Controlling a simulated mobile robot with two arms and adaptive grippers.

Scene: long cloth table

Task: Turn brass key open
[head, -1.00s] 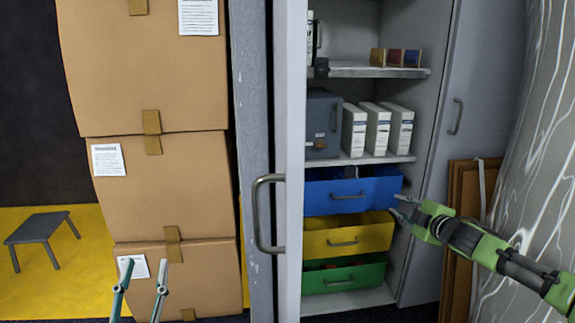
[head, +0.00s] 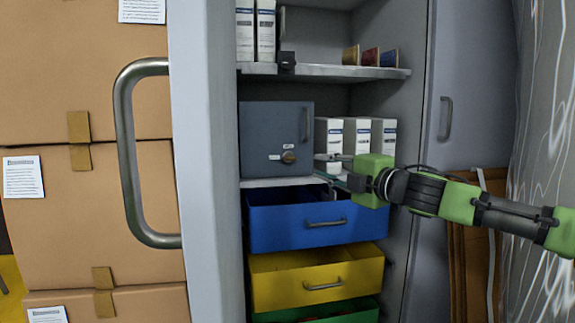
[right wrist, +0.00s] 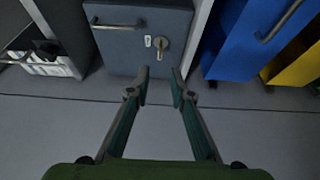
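A blue-grey lockbox (head: 263,128) stands on the cabinet's middle shelf. On the lower right of its front is a brass key (head: 289,157) in a round lock plate. The key also shows in the right wrist view (right wrist: 162,46), near the top centre, beside small white labels. My right gripper (head: 322,167) is just right of the key and apart from it. In the right wrist view its two fingers (right wrist: 160,82) are spread, with nothing between them, and point toward the lockbox front. My left gripper is out of view.
White binders (head: 329,133) stand right of the lockbox, close to my right gripper. Below, blue (head: 275,229), yellow (head: 278,288) and green drawers protrude. A cabinet door with a large handle (head: 128,155) stands to the left. Cardboard boxes (head: 90,230) are beyond it.

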